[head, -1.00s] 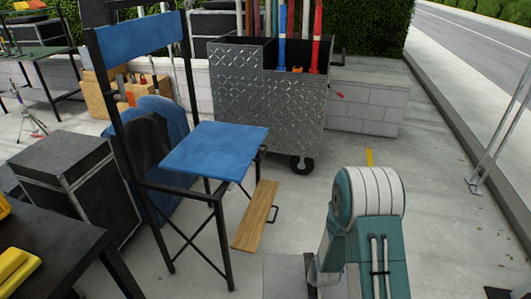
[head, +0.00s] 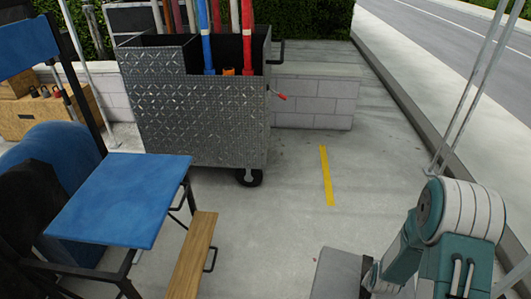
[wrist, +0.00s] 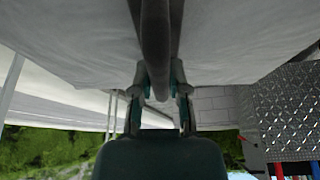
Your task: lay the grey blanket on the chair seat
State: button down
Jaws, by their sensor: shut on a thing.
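The grey blanket (head: 338,275) shows as a flat grey slab low in the head view, left of my arm and cut by the bottom edge. My gripper (wrist: 157,85) is shut on it; the blanket appears edge-on in the wrist view as a dark grey band (wrist: 157,40) between the fingers. In the head view my gripper is mostly hidden behind my arm. The chair has a blue seat (head: 122,197) at the left, bare and flat, with a blue backrest (head: 25,45) and black frame. The blanket is well right of the seat, apart from it.
A metal cart (head: 190,120) with coloured poles stands behind. A low block wall (head: 315,100) is beyond it. A thin metal pole (head: 468,85) stands at right.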

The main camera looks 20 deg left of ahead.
aim_at(131, 190)
jog(key=i+l+u, duration=0.1)
jog(key=i+u, duration=0.3)
jog(key=i+l+u, duration=0.4)
jog(key=i, duration=0.15)
jog(key=i+l+u, duration=0.15)
jog(key=u, duration=0.35)
jog(key=i+l+u, duration=0.2)
jog(key=u, duration=0.25)
jog(key=i+l+u, duration=0.15)
jog(key=l+u, duration=0.2)
jog(key=u, duration=0.15)
jog(key=l+u, duration=0.3)
jog(key=u, duration=0.15)
jog(key=l+u, duration=0.5)
jog(key=i+j, duration=0.05)
jog(key=j, duration=0.05)
